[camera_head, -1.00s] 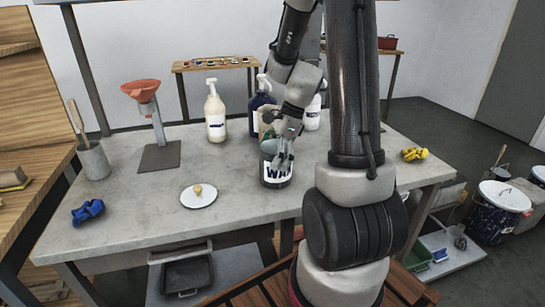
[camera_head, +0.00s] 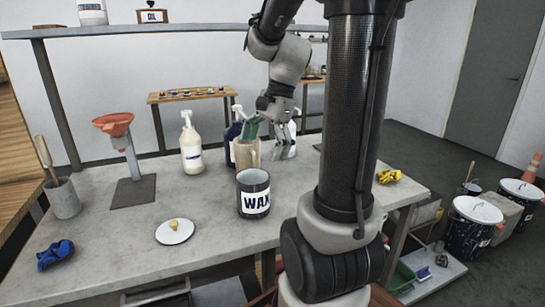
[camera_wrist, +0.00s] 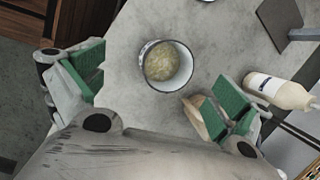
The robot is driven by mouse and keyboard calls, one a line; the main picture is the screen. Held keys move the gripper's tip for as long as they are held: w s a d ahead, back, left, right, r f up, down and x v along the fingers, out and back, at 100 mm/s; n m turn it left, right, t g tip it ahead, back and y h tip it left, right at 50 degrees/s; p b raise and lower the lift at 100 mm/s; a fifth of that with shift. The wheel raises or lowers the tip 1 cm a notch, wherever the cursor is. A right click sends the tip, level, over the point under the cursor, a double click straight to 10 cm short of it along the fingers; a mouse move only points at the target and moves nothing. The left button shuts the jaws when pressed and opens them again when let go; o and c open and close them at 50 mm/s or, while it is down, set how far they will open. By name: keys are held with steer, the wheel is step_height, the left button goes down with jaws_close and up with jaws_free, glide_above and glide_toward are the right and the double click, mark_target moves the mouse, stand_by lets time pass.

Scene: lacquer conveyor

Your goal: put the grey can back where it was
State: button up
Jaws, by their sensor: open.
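The grey can (camera_head: 254,200), dark grey with a white WAX label, stands upright on the grey table near its front middle. In the wrist view the can (camera_wrist: 148,56) shows from above, with a pale rim and a yellowish mass inside. My gripper (camera_head: 268,125) is open and empty, above and behind the can, apart from it. In the wrist view its green-padded fingers (camera_wrist: 160,88) are spread wide, with the can beyond them, between their tips.
A tan jug-like container (camera_head: 246,153) stands just behind the can, close to my gripper. A cream pump bottle (camera_head: 191,150) and a dark blue bottle (camera_head: 231,140) stand nearby. A white plate (camera_head: 175,231) lies left of the can. The table front is mostly clear.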

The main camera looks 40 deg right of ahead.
steer(key=s+a+r+n+t+h, duration=0.1)
steer(key=s+a+n, duration=0.1)
steer(key=s+n, duration=0.4)
steer(key=s+a+r+n+t+h, duration=0.2)
steer(key=s+n, duration=0.4)
steer(key=n, duration=0.4)
steer(key=shift+s+r+n, duration=0.15)
steer(key=shift+n, duration=0.25)
